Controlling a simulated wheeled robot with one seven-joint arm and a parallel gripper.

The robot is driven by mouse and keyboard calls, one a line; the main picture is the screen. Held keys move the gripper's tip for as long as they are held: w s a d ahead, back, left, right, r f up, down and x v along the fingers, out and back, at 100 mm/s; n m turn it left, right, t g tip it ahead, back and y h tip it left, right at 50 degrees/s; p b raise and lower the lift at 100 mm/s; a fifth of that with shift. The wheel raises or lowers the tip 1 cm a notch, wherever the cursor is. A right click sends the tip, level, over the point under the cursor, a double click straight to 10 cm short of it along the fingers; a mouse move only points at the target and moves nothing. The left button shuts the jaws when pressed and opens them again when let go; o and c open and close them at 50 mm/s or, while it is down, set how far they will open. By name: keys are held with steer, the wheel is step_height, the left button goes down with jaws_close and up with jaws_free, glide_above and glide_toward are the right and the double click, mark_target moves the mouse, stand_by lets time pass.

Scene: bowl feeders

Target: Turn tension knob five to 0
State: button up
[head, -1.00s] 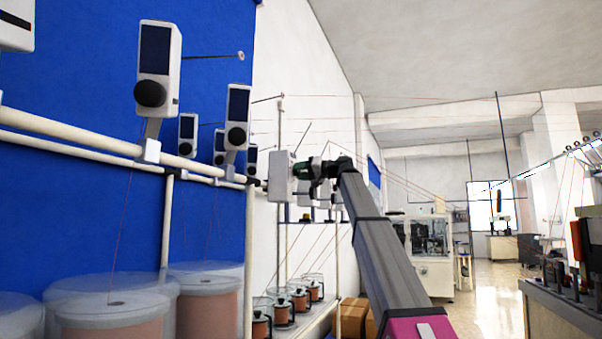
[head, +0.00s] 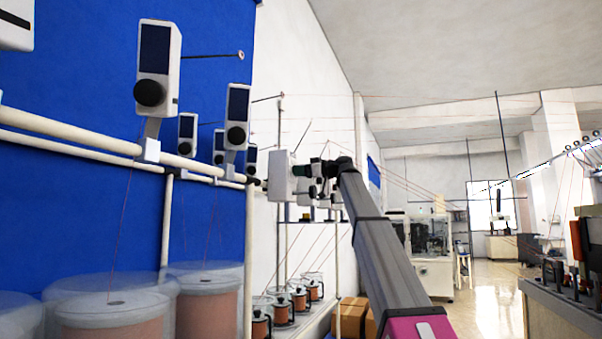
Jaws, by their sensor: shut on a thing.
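My gripper (head: 301,170) is at the end of my outstretched arm, against the side of a white tension unit (head: 279,176) in the middle of the head view. The gripper is shut on the knob of this unit. The knob itself is hidden by the fingers, so its setting cannot be read. Nearer tension units with dark screens and round black knobs stand on the rail: a large one (head: 157,66) at the left and a smaller one (head: 237,118) right of it.
A cream rail (head: 80,140) carries the units along the blue wall. Large clear tubs with copper-coloured spools (head: 205,305) stand below it. Small feeders (head: 298,296) sit on a shelf beneath my gripper. Thin threads cross the space. Open floor (head: 490,290) lies to the right.

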steer(key=shift+f+n, duration=0.1)
steer(key=shift+n, duration=1.8)
steer(key=o, duration=0.9)
steer(key=shift+d, duration=0.15)
steer(key=v, duration=1)
steer(key=shift+s+d, duration=0.1)
steer(key=shift+d, duration=0.2)
